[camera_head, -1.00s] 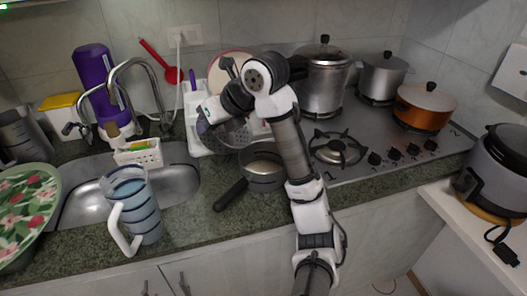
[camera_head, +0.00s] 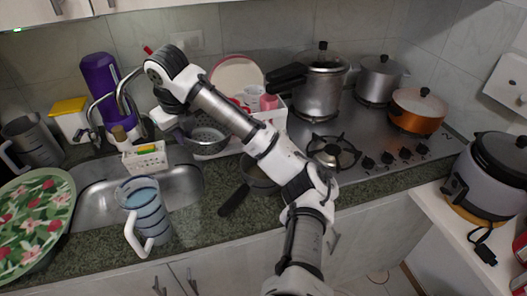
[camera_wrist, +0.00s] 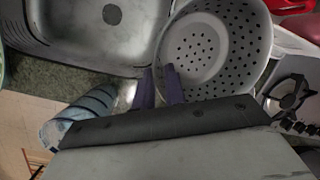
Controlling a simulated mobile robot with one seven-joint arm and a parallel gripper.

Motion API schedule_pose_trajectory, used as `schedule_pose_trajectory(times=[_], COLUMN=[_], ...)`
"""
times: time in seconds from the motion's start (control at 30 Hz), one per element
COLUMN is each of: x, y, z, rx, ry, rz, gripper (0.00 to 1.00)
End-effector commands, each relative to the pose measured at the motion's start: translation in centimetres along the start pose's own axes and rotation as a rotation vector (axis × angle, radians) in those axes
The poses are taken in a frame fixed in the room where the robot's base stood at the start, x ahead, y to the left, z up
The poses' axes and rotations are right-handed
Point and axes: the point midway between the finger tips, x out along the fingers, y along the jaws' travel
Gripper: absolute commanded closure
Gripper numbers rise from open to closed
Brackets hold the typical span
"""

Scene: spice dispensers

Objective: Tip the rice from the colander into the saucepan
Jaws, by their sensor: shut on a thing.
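The grey metal colander (camera_head: 207,140) is left of the saucepan, in front of the dish rack. The wrist view looks into the colander (camera_wrist: 205,50); its perforated inside shows, and I see no rice in it. My gripper (camera_wrist: 160,84) has its two purple fingers shut on the colander's near rim. The dark-handled saucepan (camera_head: 258,180) stands on the counter, partly hidden behind my arm. Its contents cannot be made out now.
The sink (camera_head: 100,195) lies to the left, with a striped blue jug (camera_head: 146,208) at its front edge and a white sponge caddy (camera_head: 146,158) behind. The stove (camera_head: 375,135) with several pots is to the right. The dish rack (camera_head: 275,120) stands behind.

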Motion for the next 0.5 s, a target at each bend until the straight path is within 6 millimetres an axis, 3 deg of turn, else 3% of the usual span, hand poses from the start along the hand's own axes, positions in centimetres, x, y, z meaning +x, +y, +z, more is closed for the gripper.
schedule_pose_trajectory(times=[0.5], x=[-0.5], y=[0.8], z=[1.6], rx=[-0.031], ry=[0.129], rz=[-0.076], gripper=[1.0])
